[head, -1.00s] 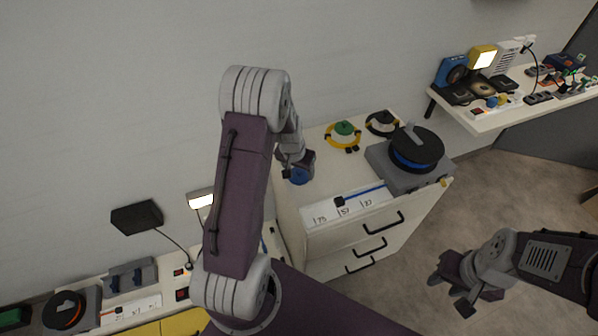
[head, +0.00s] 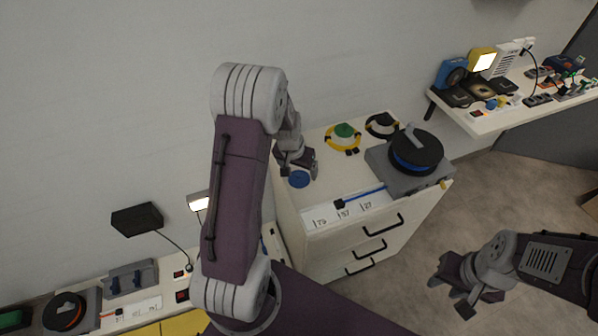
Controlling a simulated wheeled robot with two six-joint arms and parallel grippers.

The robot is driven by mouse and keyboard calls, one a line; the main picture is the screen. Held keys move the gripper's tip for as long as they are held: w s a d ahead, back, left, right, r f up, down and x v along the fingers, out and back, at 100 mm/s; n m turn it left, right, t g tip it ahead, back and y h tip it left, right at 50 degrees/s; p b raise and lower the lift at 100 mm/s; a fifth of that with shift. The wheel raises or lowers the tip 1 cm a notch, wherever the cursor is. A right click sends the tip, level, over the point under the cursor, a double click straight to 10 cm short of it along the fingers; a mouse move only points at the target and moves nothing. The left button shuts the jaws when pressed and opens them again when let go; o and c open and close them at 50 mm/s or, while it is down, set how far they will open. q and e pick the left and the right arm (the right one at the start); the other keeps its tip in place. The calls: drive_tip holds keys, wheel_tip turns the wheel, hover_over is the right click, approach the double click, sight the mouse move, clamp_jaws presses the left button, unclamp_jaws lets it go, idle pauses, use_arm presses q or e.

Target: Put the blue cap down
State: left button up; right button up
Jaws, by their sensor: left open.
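The blue cap (head: 299,179) lies flat on the left part of the white cabinet's top (head: 318,198). My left gripper (head: 304,170) is open, just above and behind the cap, and looks apart from it. My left arm comes in from the left and hides part of the cabinet's left side. My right gripper (head: 452,297) hangs at the lower right over the floor, away from the cabinet. It looks empty, with its fingers spread.
On the cabinet stand a green-topped piece in a yellow ring (head: 343,134), a black ring (head: 382,125) and a grey device with a black disc (head: 415,150). A wall shelf (head: 500,115) with several devices is at the right. Another worktop (head: 150,293) is at the lower left.

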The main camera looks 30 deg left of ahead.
sight(295, 186)
use_arm(q)
drive_tip(key=p+v, duration=0.1)
drive_tip(key=v, duration=0.8)
drive_tip(key=s+d+r+g+p, duration=0.1)
drive_tip(key=s+d+p, duration=0.1)
drive_tip(key=s+d, duration=0.3)
drive_tip(key=s+d+r+p, duration=0.1)
drive_tip(key=s+d, duration=0.4)
drive_tip(key=s, duration=0.5)
drive_tip(key=shift+d+m+g+p, duration=0.3)
drive_tip(key=shift+d+g+p, duration=0.05)
drive_tip(key=shift+g+p, duration=0.05)
use_arm(e)
wheel_tip(295, 186, up, 5)
drive_tip(key=shift+r, duration=0.1)
use_arm(q)
drive_tip(key=shift+s+r, duration=0.1)
use_arm(e)
drive_tip(key=shift+c, duration=0.5)
